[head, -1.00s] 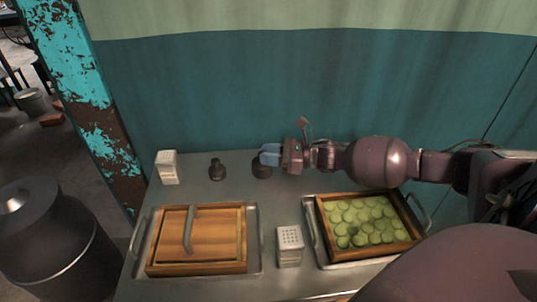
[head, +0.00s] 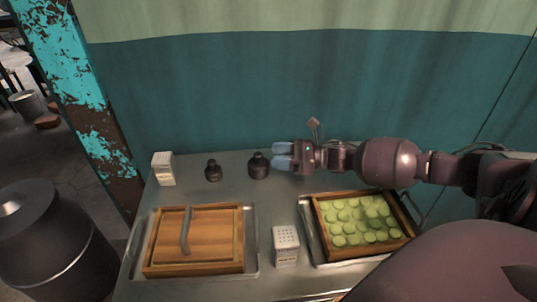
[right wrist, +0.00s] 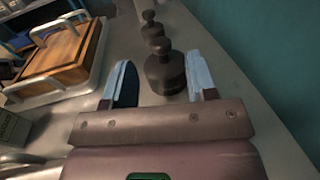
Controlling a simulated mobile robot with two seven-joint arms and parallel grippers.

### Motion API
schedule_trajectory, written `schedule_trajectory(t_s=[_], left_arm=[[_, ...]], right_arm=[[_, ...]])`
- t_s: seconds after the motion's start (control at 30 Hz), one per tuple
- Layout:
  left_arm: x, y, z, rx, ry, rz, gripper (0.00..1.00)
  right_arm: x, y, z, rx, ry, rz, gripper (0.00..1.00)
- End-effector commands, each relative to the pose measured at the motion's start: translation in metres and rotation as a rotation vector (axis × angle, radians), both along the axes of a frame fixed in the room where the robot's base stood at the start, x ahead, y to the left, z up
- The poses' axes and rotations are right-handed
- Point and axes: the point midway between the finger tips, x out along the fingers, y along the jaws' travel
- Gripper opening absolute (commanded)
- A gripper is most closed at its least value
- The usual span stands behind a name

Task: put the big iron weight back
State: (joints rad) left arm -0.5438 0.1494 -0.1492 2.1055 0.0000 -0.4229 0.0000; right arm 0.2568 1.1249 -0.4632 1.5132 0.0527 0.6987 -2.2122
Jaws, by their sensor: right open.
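The big iron weight (head: 259,166), dark with a knob on top, stands upright on the metal table near the wall. It also shows in the right wrist view (right wrist: 165,74), just beyond my fingertips. The smaller iron weight (head: 213,171) stands to its left and shows behind it in the right wrist view (right wrist: 152,33). My right gripper (head: 282,156) is open and empty, just right of the big weight. In the right wrist view its two pale blue fingers (right wrist: 158,78) are spread apart, pointing at the big weight. My left gripper is not in view.
A wooden box with a handled lid (head: 205,239) sits in a metal tray at front left. A box of green slices (head: 323,236) sits in another tray at right. A white carton (head: 163,169) stands at back left.

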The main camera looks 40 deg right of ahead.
Motion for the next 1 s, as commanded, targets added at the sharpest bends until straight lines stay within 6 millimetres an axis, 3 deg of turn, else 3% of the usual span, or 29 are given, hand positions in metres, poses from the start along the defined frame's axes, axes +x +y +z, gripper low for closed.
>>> schedule_trajectory(t_s=[0.3, 1.0], left_arm=[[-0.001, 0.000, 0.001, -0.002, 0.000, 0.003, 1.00], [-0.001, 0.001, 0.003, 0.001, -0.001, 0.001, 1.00]], right_arm=[[-0.022, -0.023, 0.000, 0.001, 0.001, 0.000, 0.52], [-0.023, -0.025, 0.005, 0.000, -0.006, 0.001, 0.52]])
